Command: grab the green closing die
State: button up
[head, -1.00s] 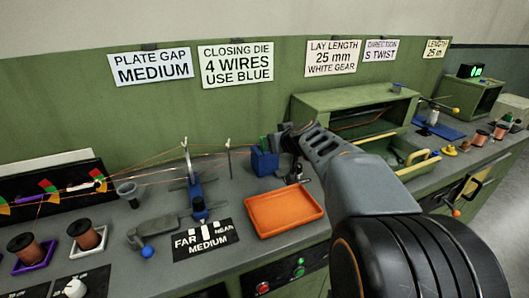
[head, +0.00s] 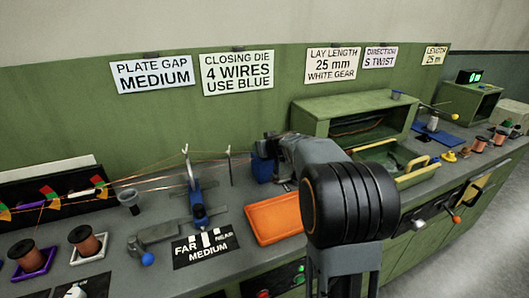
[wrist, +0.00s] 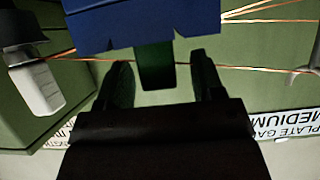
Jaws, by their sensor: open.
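The green closing die (wrist: 157,66) is a dark green block standing out of a blue holder (wrist: 140,22) in the wrist view, which looks upside down. My gripper (wrist: 161,78) is open. Its two dark fingers lie on either side of the die in the picture, with a gap on each side; whether they are level with it in depth I cannot tell. In the head view my gripper (head: 266,147) is over the blue holder (head: 263,169), and my arm hides the die.
Copper wires run left from the holder to a blue stand (head: 196,204). An orange tray (head: 272,222) lies in front of the holder. A green open cabinet (head: 352,110) stands to the right. A sign (head: 237,72) reads closing die, 4 wires, use blue.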

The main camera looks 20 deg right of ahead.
jog(key=shift+w+f, duration=0.15)
jog(key=shift+w, duration=0.1)
jog(key=shift+c, duration=0.2)
jog(key=c, duration=1)
